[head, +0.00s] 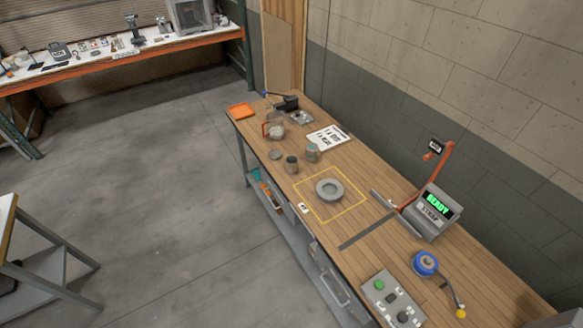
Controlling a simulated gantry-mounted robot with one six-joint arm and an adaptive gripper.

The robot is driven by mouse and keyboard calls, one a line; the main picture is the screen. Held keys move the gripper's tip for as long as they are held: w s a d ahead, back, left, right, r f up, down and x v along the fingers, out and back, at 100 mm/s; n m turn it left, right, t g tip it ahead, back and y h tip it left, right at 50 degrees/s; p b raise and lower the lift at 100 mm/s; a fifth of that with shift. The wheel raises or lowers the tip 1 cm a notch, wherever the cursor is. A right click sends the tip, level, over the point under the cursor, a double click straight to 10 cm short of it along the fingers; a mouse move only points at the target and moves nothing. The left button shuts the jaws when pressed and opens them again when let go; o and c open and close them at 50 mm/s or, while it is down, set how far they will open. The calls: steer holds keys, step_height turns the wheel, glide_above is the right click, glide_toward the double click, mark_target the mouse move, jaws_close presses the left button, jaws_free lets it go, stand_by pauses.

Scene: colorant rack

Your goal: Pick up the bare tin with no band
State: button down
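Several small containers stand on the wooden workbench. A dark grey-brown tin (291,165) stands near the bench's left edge and shows no clear coloured band at this size. A tin with teal on it (312,153) stands just to its right and slightly behind. A grey container with orange-red around it (274,130) stands farther back. A low grey disc (275,155), perhaps a lid, lies near the left edge. My gripper is not in view.
A grey ring (329,190) sits inside a yellow outlined square. A "READY" display (437,208) with an orange arm, a button box (393,300) and a blue round item (425,263) are nearer. An orange tray (241,110) and a printed sheet (328,136) lie farther back.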

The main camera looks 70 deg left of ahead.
steer(key=c, duration=1.9)
jaws_free()
steer(key=o, duration=1.9)
steer(key=shift+f, duration=0.1)
